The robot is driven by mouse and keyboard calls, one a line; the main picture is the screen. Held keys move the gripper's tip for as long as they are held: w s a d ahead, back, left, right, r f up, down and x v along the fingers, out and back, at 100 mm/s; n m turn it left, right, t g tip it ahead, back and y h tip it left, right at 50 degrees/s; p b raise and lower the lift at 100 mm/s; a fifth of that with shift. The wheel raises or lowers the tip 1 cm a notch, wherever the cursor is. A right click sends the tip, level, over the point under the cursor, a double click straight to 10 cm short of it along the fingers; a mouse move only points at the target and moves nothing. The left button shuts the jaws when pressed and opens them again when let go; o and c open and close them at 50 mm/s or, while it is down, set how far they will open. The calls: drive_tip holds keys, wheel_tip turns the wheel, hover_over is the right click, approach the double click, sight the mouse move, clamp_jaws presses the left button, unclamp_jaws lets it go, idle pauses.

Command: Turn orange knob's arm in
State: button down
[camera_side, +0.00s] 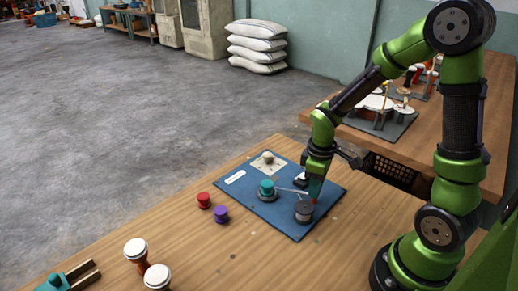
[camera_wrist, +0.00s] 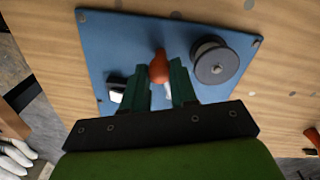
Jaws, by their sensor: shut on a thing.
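The orange knob (camera_wrist: 159,66) stands on the blue board (camera_wrist: 130,35) in the wrist view, between the two green fingers of my gripper (camera_wrist: 162,82). The fingers are shut on it. A short pale piece (camera_wrist: 168,90) shows just below the knob; the rest of its arm is hidden by the fingers. In the side view my gripper (camera_side: 315,187) reaches down to the right part of the board, and the knob is mostly hidden there. A thin pale bar (camera_side: 290,190) runs between a teal knob (camera_side: 266,187) and my gripper.
A dark grey spool (camera_side: 304,212) stands close to my gripper, also in the wrist view (camera_wrist: 215,62). A black-and-white block (camera_wrist: 117,88) is on the other side. Red (camera_side: 204,200) and purple (camera_side: 221,214) pieces and small drums (camera_side: 135,249) stand on the table to the left.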

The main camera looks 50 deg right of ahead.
drive_tip(key=c, duration=0.9)
unclamp_jaws()
drive_tip(key=r, duration=1.7)
drive_tip(key=shift+s+a, duration=0.1)
drive_tip(key=shift+a, duration=0.25)
drive_tip(key=s+a+r+m+t, duration=0.1)
drive_tip(key=s+a+m+t, duration=0.1)
drive_tip(key=a, duration=0.1)
drive_tip(key=s+a+m+t+y, duration=0.1)
drive_tip(key=a+m+t, duration=0.1)
drive_tip(key=a+m, duration=0.1)
drive_tip(key=s+a+r+m+t+y, duration=0.1)
drive_tip(key=s+a+m+t, duration=0.1)
drive_tip(key=a+t, duration=0.1)
drive_tip(key=shift+s+r+m, duration=0.3)
drive_tip(key=shift+s, duration=0.05)
